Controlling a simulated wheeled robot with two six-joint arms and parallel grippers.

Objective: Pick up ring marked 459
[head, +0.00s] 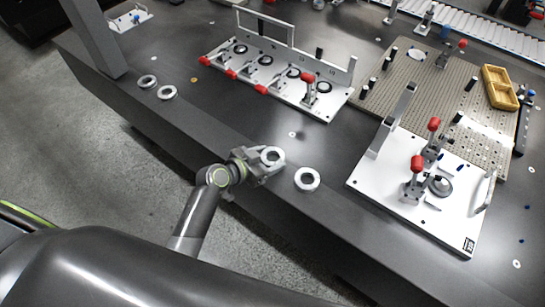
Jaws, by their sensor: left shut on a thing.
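My left gripper (266,167) is over the front edge of the dark table, shut on a silver ring (272,155). I cannot read any marking on this ring. Another silver ring (307,179) lies on the table just right of the gripper, apart from it. Two more rings, one at the left (148,82) and one beside it (167,92), lie near the table's front edge. No number is legible on any of them. My right gripper is not in view.
A white fixture plate with red-handled clamps (327,106) stands behind the gripper. Another white plate (375,185) with clamps is at the right. A perforated plate (435,90) and a yellow tray (499,88) lie farther back. A dark upright post (93,38) stands at the left.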

